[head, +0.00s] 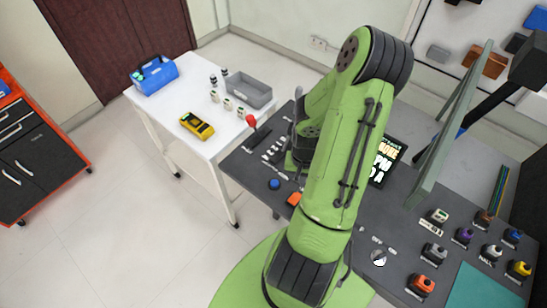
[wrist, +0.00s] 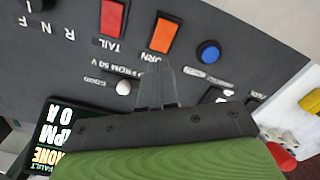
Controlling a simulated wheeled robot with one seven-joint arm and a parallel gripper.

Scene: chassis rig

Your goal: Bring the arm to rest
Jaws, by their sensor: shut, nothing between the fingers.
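My green arm rises across the middle of the head view and bends over at the top. It covers part of the dark grey panel (head: 245,165), and I cannot make out my gripper there. In the wrist view my gripper (wrist: 156,88) is shut and empty, its narrow grey fingers pointing over the panel. An orange switch (wrist: 165,33) and a red switch (wrist: 113,20) lie beyond the fingertips, with a blue button (wrist: 208,52) to the right and a pale round knob (wrist: 124,88) to the left. Whether the fingers touch the panel cannot be told.
A display with coloured text (head: 387,160) stands behind my arm. A grey-green upright plate (head: 450,130) is to its right. Several coloured connectors sit at the right. A white table (head: 150,112) at the left holds a grey bin (head: 248,90), a yellow meter (head: 197,125) and a blue case (head: 154,76).

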